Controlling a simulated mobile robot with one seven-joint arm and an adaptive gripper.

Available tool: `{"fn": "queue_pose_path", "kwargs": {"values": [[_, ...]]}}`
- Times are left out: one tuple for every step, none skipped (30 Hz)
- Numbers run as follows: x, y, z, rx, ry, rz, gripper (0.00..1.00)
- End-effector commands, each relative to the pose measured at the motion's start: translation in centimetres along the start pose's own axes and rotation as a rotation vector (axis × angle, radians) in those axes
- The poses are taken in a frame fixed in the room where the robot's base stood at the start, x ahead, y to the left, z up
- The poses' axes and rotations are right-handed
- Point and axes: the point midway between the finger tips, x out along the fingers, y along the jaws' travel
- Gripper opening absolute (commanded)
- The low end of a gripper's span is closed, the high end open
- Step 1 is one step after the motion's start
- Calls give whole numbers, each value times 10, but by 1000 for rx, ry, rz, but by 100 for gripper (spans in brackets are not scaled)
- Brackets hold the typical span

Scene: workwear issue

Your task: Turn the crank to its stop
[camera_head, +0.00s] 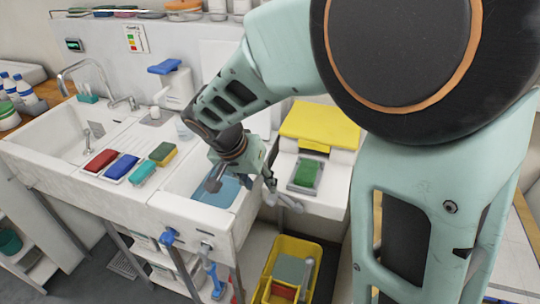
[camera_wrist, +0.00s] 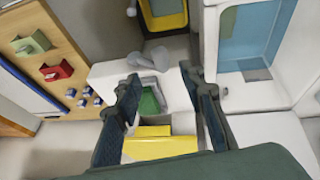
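A light grey crank (camera_head: 284,200) sticks out at the front of a white unit (camera_head: 325,190), low beside the sink. In the wrist view the crank (camera_wrist: 150,58) shows beyond my fingertips, with its rounded end toward the left. My gripper (camera_wrist: 162,85) is open, its two dark fingers spread wide with nothing held between them. The fingers look apart from the crank, though the exact gap is hard to tell.
A yellow bucket (camera_head: 264,296) stands below. The sink (camera_head: 110,190) holds coloured brushes and sponges to the left.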

Motion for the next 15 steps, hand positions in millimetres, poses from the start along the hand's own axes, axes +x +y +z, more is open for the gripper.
{"fn": "queue_pose_path", "kwargs": {"values": [[8,1,1,-1,-3,3,37],[14,2,1,-2,-3,4,37],[22,2,1,-1,-3,4,37],[27,2,1,0,-3,5,37],[34,2,1,-1,-3,5,37],[42,2,1,-1,-3,5,37],[48,2,1,0,-3,4,37],[53,2,0,-1,-2,5,37],[60,2,0,-1,-2,4,37],[66,2,1,0,-2,5,37],[70,2,0,-1,-2,4,37],[76,2,0,0,-2,3,37],[80,2,0,0,-1,4,37],[83,2,0,0,0,3,37],[87,1,0,1,0,2,37]]}}
